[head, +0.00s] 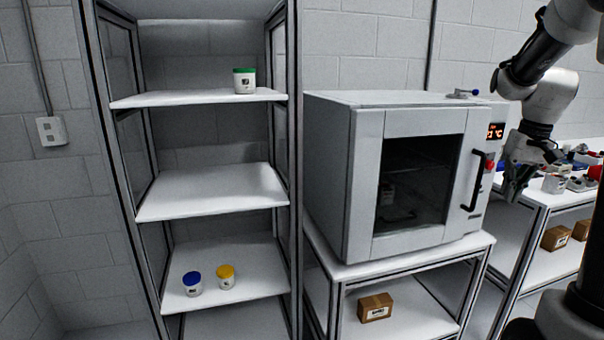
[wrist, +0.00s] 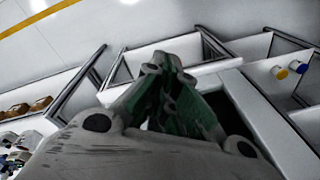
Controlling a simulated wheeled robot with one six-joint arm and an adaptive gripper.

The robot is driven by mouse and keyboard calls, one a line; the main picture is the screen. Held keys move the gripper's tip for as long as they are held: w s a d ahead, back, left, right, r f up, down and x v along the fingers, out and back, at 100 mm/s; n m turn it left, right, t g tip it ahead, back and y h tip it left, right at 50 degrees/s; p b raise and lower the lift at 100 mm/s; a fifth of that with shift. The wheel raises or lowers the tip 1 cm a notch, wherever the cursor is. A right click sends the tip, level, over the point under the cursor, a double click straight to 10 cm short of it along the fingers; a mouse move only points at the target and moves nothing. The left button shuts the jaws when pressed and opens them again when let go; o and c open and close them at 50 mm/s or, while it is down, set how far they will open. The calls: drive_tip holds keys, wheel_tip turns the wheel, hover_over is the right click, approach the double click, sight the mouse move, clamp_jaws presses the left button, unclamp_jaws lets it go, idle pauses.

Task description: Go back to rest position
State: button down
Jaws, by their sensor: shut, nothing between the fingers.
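My gripper (head: 513,190) hangs at the right in the head view, in front of the oven's right edge and the bench beside it. Its fingers point down. In the wrist view my gripper (wrist: 160,62) fills the middle, with the fingertips together and nothing visible between them. My arm comes in from the upper right of the head view.
A white oven (head: 334,170) with its door closed stands on a table (head: 350,268). A shelf unit (head: 215,190) at the left holds a green-lidded jar (head: 245,82), a blue-lidded jar (head: 193,285) and a yellow-lidded jar (head: 226,278). A cluttered bench (head: 538,195) is at the right.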

drive_tip(key=s+a+r+n+t, duration=0.1)
drive_tip(key=s+a, duration=0.6)
drive_tip(key=s, duration=0.3)
drive_tip(key=s+a+r+n+t, duration=0.1)
drive_tip(key=s+a+n+t, duration=0.1)
drive_tip(key=s+a, duration=0.6)
drive_tip(key=s, duration=0.2)
drive_tip(key=shift+s+n, duration=0.3)
drive_tip(key=shift+r, duration=0.1)
